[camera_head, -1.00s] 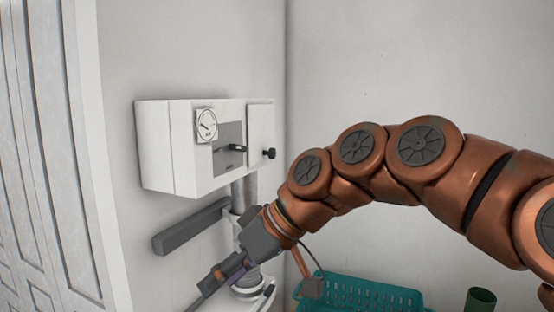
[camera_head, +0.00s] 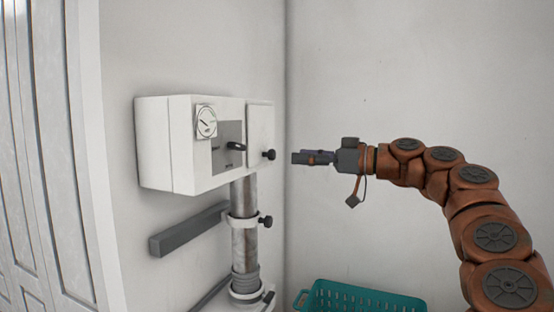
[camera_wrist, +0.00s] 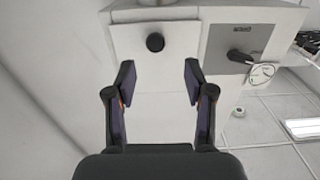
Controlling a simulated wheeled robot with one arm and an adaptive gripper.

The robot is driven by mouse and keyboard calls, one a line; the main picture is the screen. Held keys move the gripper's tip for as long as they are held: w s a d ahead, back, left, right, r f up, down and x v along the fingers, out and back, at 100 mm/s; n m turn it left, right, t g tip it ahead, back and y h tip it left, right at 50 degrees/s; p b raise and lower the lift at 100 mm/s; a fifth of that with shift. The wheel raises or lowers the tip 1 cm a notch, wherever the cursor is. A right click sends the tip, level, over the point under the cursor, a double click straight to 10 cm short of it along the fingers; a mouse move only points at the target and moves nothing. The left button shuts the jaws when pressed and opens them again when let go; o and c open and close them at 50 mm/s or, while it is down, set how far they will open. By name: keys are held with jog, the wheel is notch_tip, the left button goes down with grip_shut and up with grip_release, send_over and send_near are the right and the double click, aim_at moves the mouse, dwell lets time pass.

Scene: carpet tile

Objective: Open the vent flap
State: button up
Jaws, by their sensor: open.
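The white box (camera_head: 182,145) is mounted on the wall at left. Its right end has a narrow white flap (camera_head: 260,122), which looks shut, with a black knob (camera_head: 269,155) low on it. My gripper (camera_head: 294,157) is level with the knob, just right of it, pointing left at it. In the wrist view my gripper (camera_wrist: 159,75) has its two fingers spread with nothing between them. The knob (camera_wrist: 155,42) shows beyond the fingertips, roughly centred between them, and the flap (camera_wrist: 156,78) lies behind; no contact is visible.
The box also carries a round dial (camera_head: 206,122) and a black lever (camera_head: 237,146) on a grey panel. A metal pipe (camera_head: 244,196) with a clamp knob (camera_head: 265,221) runs below. A teal basket (camera_head: 365,299) sits low. The wall right of the box is clear.

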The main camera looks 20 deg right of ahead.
aim_at(274, 155)
jog(key=p+x, duration=0.1)
jog(key=x, duration=0.2)
jog(key=p+x, duration=0.1)
jog(key=x, duration=0.3)
jog(key=shift+w, duration=0.5)
grip_shut()
dwell(0.4)
